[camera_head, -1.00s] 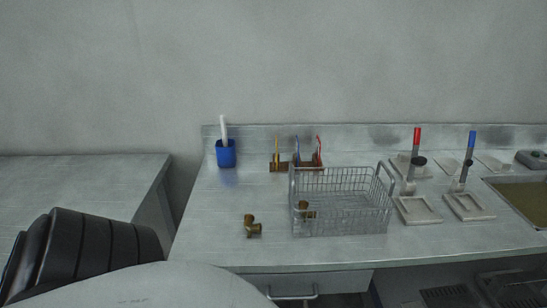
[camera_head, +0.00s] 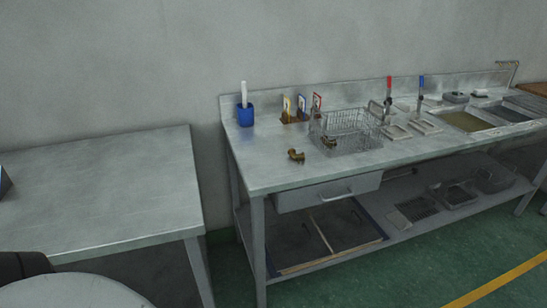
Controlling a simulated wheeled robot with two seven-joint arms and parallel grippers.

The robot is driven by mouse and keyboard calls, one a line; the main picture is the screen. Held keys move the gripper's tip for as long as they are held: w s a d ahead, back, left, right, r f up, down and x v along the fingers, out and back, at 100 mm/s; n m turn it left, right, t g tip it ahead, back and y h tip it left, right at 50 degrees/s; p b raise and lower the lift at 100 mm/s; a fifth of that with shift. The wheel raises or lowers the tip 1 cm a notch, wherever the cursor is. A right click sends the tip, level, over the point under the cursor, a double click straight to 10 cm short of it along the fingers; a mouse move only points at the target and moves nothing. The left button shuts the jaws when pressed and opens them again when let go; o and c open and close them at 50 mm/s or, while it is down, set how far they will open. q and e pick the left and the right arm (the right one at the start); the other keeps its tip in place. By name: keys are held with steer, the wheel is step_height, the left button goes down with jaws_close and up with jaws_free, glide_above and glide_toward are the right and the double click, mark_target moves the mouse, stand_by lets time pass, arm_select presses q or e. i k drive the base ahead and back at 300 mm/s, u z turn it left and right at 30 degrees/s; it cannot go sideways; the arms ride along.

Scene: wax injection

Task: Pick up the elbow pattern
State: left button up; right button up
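A brass-coloured elbow pattern (camera_head: 296,155) lies on the metal bench (camera_head: 262,172), just left of the wire basket (camera_head: 352,131) and near the bench's front edge. A second brass piece (camera_head: 328,142) shows at the wire basket's left side and appears to be inside it, partly behind the wires. Neither of my grippers is in view.
A blue cup (camera_head: 245,115) with a white stick stands at the bench's back left. Thin coloured tools stand in a brown holder (camera_head: 291,118). Red-handled (camera_head: 389,90) and blue-handled (camera_head: 421,90) tools stand farther right.

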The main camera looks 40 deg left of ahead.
mark_target(292, 152)
steer(key=u, duration=1.75)
